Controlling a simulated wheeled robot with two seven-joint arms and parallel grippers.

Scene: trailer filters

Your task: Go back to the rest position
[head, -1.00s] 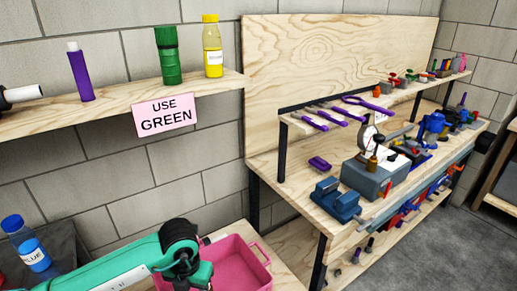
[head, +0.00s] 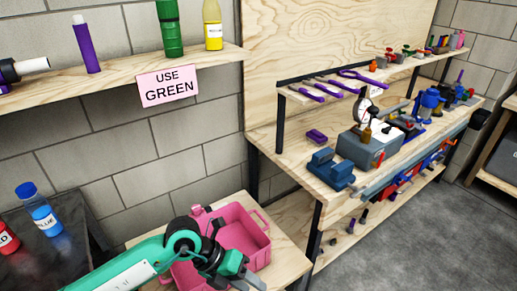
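My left arm comes in from the bottom left. Its gripper (head: 240,272) is over the front part of a pink crate (head: 263,238), near the bottom edge of the view. Green and dark finger parts show, but I cannot tell whether they are open or shut, and no held object is clear. The arm hides part of the crate. My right gripper is out of view.
A shelf (head: 120,72) holds a purple tube (head: 86,48), a green bottle (head: 170,28) and a yellow bottle (head: 212,28). A "USE GREEN" sign (head: 168,87) hangs below. A blue bottle (head: 40,212) stands left. A workbench (head: 290,160) with tools stands right.

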